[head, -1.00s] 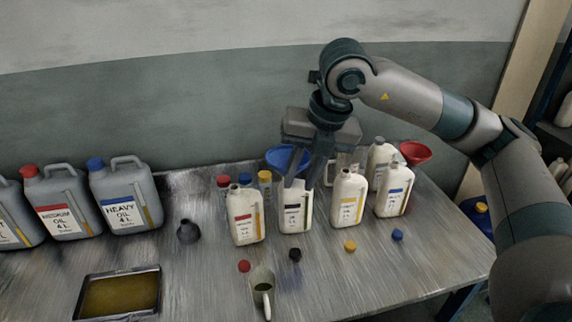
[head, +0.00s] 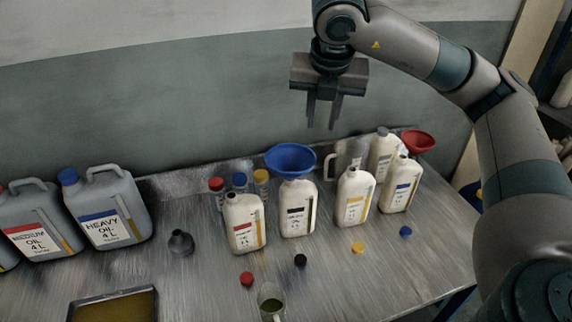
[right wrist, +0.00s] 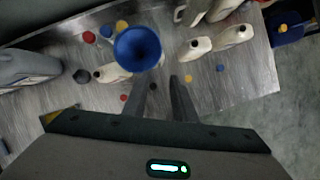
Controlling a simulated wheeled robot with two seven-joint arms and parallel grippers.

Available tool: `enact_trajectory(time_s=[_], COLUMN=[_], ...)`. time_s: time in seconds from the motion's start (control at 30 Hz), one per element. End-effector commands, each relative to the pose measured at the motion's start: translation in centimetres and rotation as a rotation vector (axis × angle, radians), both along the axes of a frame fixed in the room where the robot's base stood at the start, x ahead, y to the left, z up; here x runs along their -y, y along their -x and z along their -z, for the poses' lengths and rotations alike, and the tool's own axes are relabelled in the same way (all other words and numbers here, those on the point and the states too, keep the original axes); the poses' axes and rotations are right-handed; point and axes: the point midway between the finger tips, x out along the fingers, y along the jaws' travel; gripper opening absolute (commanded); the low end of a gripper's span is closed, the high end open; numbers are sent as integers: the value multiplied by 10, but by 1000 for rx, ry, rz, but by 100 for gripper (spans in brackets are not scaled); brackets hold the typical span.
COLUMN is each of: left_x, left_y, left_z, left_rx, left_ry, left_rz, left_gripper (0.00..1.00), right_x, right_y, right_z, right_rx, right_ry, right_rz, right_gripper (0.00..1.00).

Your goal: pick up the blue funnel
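The blue funnel (head: 291,158) is upright, wide mouth up, at the top of the white bottle with the black label (head: 297,210). Its spout and the bottle's neck are hidden. In the right wrist view the funnel (right wrist: 137,48) shows from above, to the left of the fingertips. My right gripper (head: 322,113) is open and empty, above and slightly right of the funnel, not touching it. My left gripper is out of view.
White bottles with red (head: 243,222), yellow (head: 354,195) and blue (head: 400,185) labels stand beside it. A red funnel (head: 418,141) is at the back right. Small capped jars (head: 240,183) stand behind. Several loose caps and a cup (head: 270,300) are in front.

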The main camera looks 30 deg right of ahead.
Motion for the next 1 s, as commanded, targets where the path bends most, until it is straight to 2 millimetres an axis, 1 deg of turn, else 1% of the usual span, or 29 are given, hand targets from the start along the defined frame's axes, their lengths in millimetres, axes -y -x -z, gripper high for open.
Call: enact_trajectory(time_s=[0.27, 0.47, 1.0], left_x=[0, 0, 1], left_y=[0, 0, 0], left_z=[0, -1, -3], left_rx=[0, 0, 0], left_ry=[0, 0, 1], left_rz=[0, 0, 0], left_gripper=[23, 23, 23], right_x=[0, 1, 11], right_y=[0, -3, -17], right_z=[1, 8, 50], right_rx=[-1, -3, -3], right_ry=[-1, -2, -2], right_rz=[0, -1, 0], right_gripper=[25, 25, 25])
